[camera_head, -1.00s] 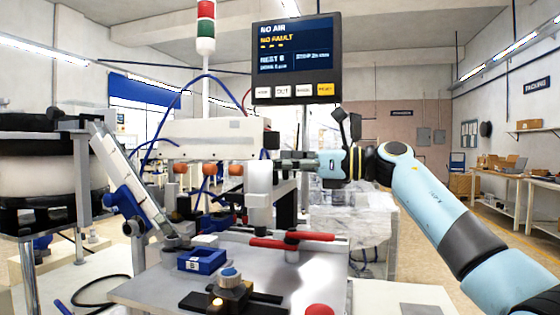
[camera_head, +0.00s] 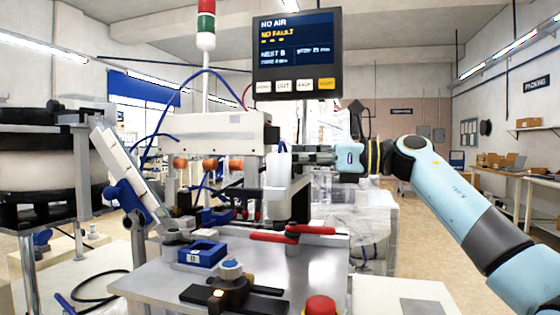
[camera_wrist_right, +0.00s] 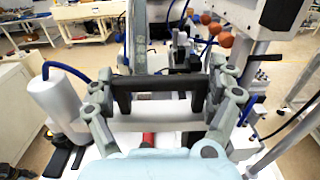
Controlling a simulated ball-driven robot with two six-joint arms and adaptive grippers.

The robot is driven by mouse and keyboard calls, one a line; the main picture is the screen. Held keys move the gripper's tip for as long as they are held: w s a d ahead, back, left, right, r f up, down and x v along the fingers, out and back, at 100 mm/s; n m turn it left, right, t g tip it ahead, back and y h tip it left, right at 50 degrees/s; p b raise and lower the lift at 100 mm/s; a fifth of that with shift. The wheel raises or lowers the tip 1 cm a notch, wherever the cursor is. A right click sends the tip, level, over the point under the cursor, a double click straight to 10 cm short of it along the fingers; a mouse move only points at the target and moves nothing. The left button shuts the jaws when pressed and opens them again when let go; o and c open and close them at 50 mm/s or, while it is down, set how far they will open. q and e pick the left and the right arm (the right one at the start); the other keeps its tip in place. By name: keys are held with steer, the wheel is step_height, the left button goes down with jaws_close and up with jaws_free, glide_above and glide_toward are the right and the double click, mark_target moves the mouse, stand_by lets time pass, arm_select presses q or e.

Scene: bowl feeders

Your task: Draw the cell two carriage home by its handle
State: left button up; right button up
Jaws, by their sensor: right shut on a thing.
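In the wrist view my right gripper (camera_wrist_right: 160,98) has its two fingers closed around a black bar handle (camera_wrist_right: 160,83). The handle is dark, with a leg at each end. In the head view the right gripper (camera_head: 303,157) reaches in from the right, at the right end of a white housing (camera_head: 220,133) with orange knobs under it. A white cylinder (camera_head: 277,172) stands beside the gripper. I cannot make out the handle itself or the carriage's full outline in the head view. My left gripper is not in view.
A bench plate (camera_head: 150,284) carries a blue block (camera_head: 201,254), a red-handled clamp (camera_head: 292,236) and a red button (camera_head: 320,306). A bowl feeder (camera_head: 45,165) with a sloped chute stands left. A display (camera_head: 297,55) hangs above. Open floor lies right.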

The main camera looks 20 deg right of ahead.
steer(key=b+v, duration=0.1)
steer(key=v, duration=0.4)
steer(key=o, duration=1.4)
steer(key=shift+s+d, duration=0.1)
steer(key=shift+d, duration=0.05)
steer(key=shift+o, duration=0.2)
steer(key=shift+s+d, duration=0.15)
steer(key=shift+d, duration=0.1)
steer(key=shift+a, duration=0.1)
